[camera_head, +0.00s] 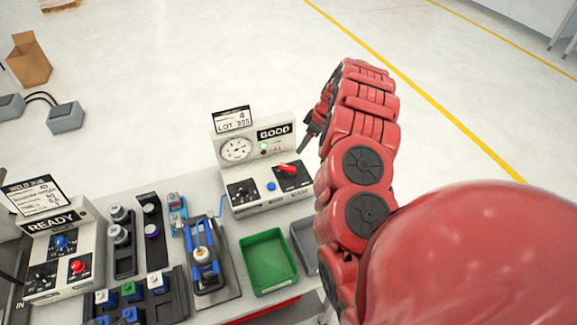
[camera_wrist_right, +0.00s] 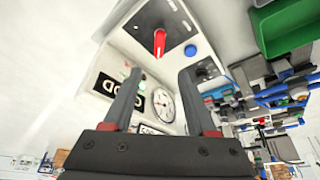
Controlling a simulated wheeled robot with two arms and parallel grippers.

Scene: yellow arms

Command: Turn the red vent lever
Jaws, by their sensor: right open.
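The red vent lever (camera_head: 287,168) sits on the front right of a white test box (camera_head: 240,152) with a round gauge and a GOOD sign. In the right wrist view the lever (camera_wrist_right: 159,43) stands out from a black panel, just beyond the fingertips. My right gripper (camera_head: 304,146) is above and behind the box's right side, partly hidden by my red arm. In the right wrist view my right gripper (camera_wrist_right: 160,82) is open and empty, with its two fingers apart below the lever and not touching it. My left gripper is not in view.
A blue button (camera_head: 271,186) and a black dial panel (camera_head: 243,191) are left of the lever. A green bin (camera_head: 268,262) stands in front of the box. A READY box (camera_head: 66,255), racks and a fixture (camera_head: 205,258) fill the table's left. Open floor lies behind.

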